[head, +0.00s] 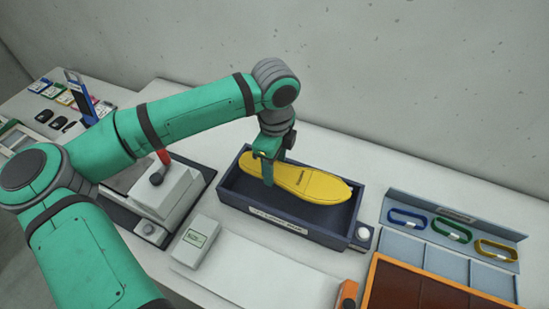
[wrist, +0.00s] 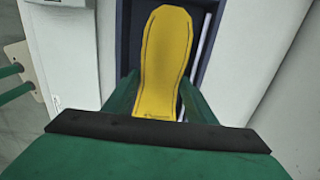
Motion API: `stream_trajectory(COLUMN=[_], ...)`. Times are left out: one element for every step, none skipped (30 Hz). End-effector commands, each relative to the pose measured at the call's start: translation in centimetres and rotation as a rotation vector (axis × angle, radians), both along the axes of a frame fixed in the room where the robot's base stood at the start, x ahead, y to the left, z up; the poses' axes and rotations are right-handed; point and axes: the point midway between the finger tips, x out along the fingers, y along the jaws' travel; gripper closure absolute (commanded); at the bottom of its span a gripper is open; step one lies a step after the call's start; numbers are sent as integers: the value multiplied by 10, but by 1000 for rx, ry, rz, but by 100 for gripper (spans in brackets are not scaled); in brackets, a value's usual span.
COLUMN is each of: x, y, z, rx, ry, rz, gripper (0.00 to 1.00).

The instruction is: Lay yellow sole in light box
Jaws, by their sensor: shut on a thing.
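The yellow sole (head: 312,184) is at the dark blue box (head: 283,229), which I take to be the light box, in the middle of the table. My gripper (head: 268,180) is shut on the sole's left end. The sole lies lengthwise along the box, above its dark floor or close to it; I cannot tell whether it touches. In the wrist view the sole (wrist: 166,60) extends away from between my fingers (wrist: 155,100), with the dark box (wrist: 208,45) behind it. The near end of the sole is hidden by my gripper.
A grey press-like device (head: 170,195) stands left of the box. A small light block (head: 196,240) and a white sheet (head: 255,275) lie in front. At right are a blue-grey tray with coloured loops (head: 450,232) and an orange-edged brown tray (head: 425,290). A wall stands behind.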

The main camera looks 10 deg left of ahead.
Motion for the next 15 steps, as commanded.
stream_trajectory(x=[0, 0, -1, 0, 0, 0, 0, 0, 0, 0, 0, 0, -1, -1, 0], y=[0, 0, 0, 1, 1, 1, 1, 1, 1, 0, 1, 1, 1, 1, 1], z=[-5, -7, -10, -13, -15, -19, -22, -24, -27, -30, -32, -36, -39, -41, -44], rx=[-2, -2, -2, -1, 0, 0, 0, -1, -1, -2, -1, -1, 0, 0, 0], ry=[2, 2, 2, 0, 0, 1, 1, 1, 1, 1, 0, 0, 1, 1, 1], rz=[0, 0, 1, 1, 1, 1, 1, 1, 1, 1, 1, 1, 1, 1, 1], gripper=[78, 78, 78, 78, 78, 78, 78, 78, 78, 78, 78, 78, 78, 78, 78])
